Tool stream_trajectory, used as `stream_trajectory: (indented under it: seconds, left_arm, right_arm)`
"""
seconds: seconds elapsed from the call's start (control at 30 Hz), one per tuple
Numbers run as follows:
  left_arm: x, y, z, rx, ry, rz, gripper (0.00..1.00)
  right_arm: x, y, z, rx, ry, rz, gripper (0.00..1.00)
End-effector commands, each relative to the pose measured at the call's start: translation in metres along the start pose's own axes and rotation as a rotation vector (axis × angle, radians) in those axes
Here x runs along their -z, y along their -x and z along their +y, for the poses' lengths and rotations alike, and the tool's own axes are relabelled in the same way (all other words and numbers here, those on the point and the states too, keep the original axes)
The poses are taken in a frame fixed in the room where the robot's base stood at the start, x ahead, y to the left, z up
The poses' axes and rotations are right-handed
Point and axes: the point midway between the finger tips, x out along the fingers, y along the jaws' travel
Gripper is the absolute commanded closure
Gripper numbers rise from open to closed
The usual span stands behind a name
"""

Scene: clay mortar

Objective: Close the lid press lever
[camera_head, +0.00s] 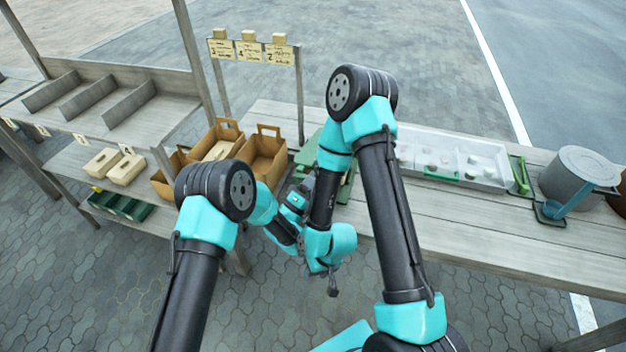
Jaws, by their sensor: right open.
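A grey round canister (578,172) stands on the table at the far right, with a blue lever-like bar (568,202) slanting in front of it. I cannot tell for certain whether this bar is the lid press lever. My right gripper (333,285) hangs low at the picture's middle, in front of the table edge. It is open, with nothing seen between its fingers, and far to the left of the canister. My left gripper (302,190) seems to be behind the crossing arm links near the table's edge. Its fingers are too small and covered to read.
A clear-topped white tray (452,160) and a green-handled item (521,176) lie left of the canister. Brown boxes (264,158) and a wooden shelf with dividers (108,98) are at left. A green object on the table is partly covered by my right arm. The table's front right is bare.

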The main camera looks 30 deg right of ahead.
Motion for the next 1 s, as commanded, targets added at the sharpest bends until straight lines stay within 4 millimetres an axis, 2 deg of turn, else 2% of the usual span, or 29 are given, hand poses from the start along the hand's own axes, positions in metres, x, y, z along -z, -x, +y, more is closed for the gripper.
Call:
stream_trajectory:
  seconds: [0.03,0.2,0.57,0.67,1.0]
  left_arm:
    - [0.001,-0.001,0.000,-0.001,-0.003,0.001,0.68]
    - [0.001,-0.001,0.000,-0.001,-0.002,0.001,0.52]
    - [0.001,0.004,0.000,0.001,-0.001,0.001,0.51]
    - [0.001,0.014,0.000,0.002,0.001,0.001,0.51]
    - [0.001,0.063,0.000,0.003,0.001,0.003,0.51]
  right_arm:
    - [0.000,0.000,0.000,0.000,0.000,0.000,0.57]
    - [0.000,0.000,0.000,0.000,0.000,0.000,0.57]
    - [0.000,0.000,0.000,0.000,0.000,0.000,0.57]
    - [0.000,0.000,0.000,0.000,0.000,0.000,0.57]
    - [0.000,0.000,0.000,0.000,0.000,0.000,0.57]
